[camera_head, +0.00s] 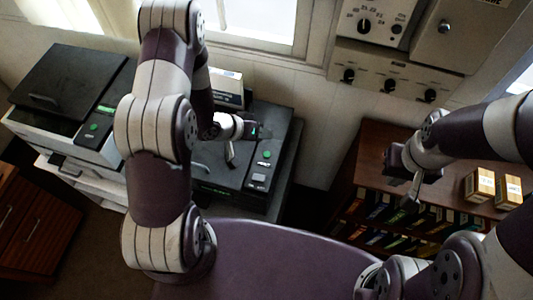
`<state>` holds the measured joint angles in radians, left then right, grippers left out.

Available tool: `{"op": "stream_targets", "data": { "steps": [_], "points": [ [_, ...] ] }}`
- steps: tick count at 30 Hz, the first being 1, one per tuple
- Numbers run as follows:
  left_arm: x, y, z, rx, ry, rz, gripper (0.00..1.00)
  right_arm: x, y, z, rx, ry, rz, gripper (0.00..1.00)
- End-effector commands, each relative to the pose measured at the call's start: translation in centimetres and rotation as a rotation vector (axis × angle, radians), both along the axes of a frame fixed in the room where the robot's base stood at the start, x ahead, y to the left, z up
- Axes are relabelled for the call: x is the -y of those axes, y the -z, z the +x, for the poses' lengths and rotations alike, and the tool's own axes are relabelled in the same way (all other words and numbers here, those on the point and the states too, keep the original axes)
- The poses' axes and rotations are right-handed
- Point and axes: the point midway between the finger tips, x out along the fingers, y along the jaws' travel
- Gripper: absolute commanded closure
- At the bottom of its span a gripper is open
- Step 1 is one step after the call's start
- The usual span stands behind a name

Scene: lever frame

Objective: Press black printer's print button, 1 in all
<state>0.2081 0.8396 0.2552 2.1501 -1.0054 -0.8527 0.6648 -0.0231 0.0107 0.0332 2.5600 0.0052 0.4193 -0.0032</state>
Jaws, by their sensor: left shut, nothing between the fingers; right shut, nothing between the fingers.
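The black printer (217,174) stands at the centre, partly hidden behind my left arm. Its right-hand panel shows a round green button (266,155), with a small dark control and a pale patch below it. I cannot read any labels there. My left gripper (231,158) is shut and empty. It appears over the printer's top, to the left of the green button; I cannot tell its height or whether it touches. My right gripper (412,196) is shut and empty, in front of the shelf at the right, well away from the printer.
A second printer (60,90), white with a dark lid and a green button, stands at the left. A wooden bookshelf (372,150) with books and small boxes (480,185) is at the right. A wall panel with knobs (390,85) is above. A wooden cabinet (35,225) stands lower left.

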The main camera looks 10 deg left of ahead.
Motion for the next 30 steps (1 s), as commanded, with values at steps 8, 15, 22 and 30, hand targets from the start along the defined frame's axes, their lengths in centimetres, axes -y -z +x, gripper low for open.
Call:
{"op": "stream_targets", "data": {
  "steps": [8, 15, 22, 30],
  "points": [
    [0.0, 4.0, 0.0, -0.001, 0.000, 0.001, 1.00, 0.0, 4.0, 0.0, 0.000, 0.000, 0.000, 1.00],
    [0.0, 7.2, 0.0, 0.000, 0.000, 0.001, 1.00, 0.0, 7.0, 0.0, 0.000, 0.000, 0.000, 1.00],
    [0.0, 8.4, 0.0, 0.000, -0.001, 0.001, 1.00, 0.0, 7.7, 0.0, 0.000, 0.000, 0.000, 1.00],
    [0.0, 8.3, 0.0, 0.000, -0.001, 0.001, 1.00, 0.0, 7.6, 0.0, 0.000, 0.000, 0.000, 1.00]
  ]
}}
